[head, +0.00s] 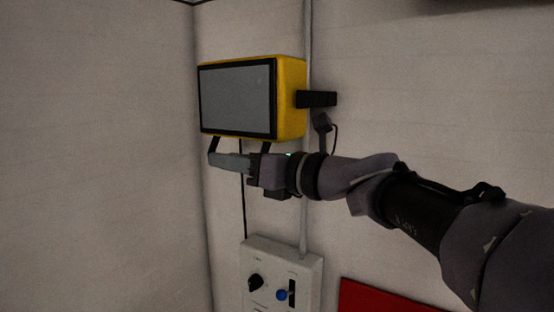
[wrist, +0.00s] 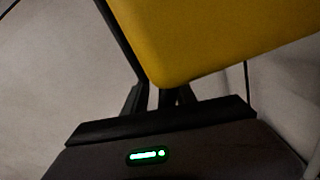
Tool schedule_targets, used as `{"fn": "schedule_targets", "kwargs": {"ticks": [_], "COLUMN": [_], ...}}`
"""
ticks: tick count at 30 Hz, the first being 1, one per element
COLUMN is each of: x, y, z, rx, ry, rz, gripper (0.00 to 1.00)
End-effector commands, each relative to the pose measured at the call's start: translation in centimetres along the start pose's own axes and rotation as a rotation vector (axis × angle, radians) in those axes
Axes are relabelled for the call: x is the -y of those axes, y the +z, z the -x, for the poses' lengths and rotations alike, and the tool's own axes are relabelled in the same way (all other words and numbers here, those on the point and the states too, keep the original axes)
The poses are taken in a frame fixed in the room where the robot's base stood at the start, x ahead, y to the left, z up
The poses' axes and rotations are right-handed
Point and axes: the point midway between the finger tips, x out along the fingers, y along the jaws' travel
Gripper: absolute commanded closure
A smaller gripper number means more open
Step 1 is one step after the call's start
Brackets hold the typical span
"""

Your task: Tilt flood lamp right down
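The flood lamp (head: 238,97) is a yellow box with a grey front panel in a black frame, mounted high on the wall near the corner. Its front faces left and toward the head camera. Two short black legs drop from its underside to a grey bar (head: 231,161). My gripper (head: 251,165) is just below the lamp, at the right part of this bar. In the wrist view the lamp's yellow housing (wrist: 215,40) fills the upper right, and my fingers (wrist: 158,99) are close under its lower corner. Whether they are closed around the bar is hidden.
A black bracket (head: 317,99) sticks out right of the lamp. A pale control box (head: 283,270) with a black knob and a blue button is on the wall below. A vertical conduit (head: 308,30) runs behind the lamp. A red panel (head: 385,298) is at the bottom. The left wall is bare.

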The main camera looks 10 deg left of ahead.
Motion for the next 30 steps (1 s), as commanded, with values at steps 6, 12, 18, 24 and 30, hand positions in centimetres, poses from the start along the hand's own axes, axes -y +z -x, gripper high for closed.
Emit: {"fn": "schedule_targets", "kwargs": {"ticks": [6,12,18,24,30], "x": [0.07,0.09,0.11,0.13,0.15], "y": [-0.07,-0.04,-0.03,-0.04,-0.04], "z": [0.06,0.11,0.15,0.17,0.18], "rx": [-0.001,-0.001,-0.001,-0.001,-0.001], "ry": [-0.001,-0.002,-0.003,-0.004,-0.004], "rz": [0.0,0.001,0.002,0.002,0.002], "gripper": [1.0,1.0,1.0,1.0,1.0]}}
